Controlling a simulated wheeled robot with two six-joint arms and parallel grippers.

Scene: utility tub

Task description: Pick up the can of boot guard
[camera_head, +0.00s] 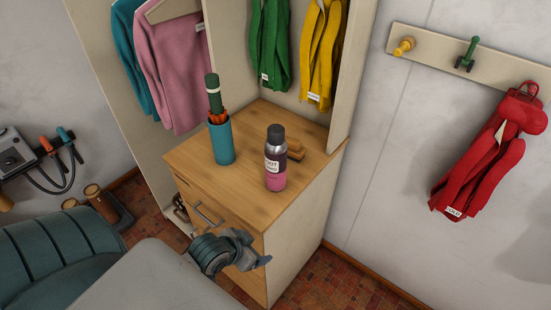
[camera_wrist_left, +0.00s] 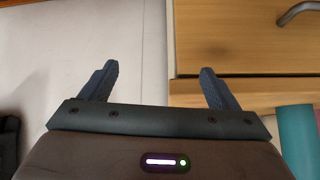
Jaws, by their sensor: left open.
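The can of boot guard (camera_head: 275,160) stands upright on the wooden top of the drawer cabinet (camera_head: 245,195) in the head view. It has a dark cap, a light label with dark print and a pink lower part. My left gripper (camera_head: 258,249) is in front of the cabinet, lower than its top and apart from the can. In the left wrist view its two dark fingers (camera_wrist_left: 158,76) are spread with nothing between them. The can is not visible in the wrist view. My right gripper is not in view.
A teal holder (camera_head: 222,142) with a green-handled item stands left of the can. A wooden brush-like object (camera_head: 295,150) lies close behind it. A drawer handle (camera_head: 208,216) sticks out in front. Clothes (camera_head: 270,45) hang behind, and a side panel (camera_head: 352,70) rises at right.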

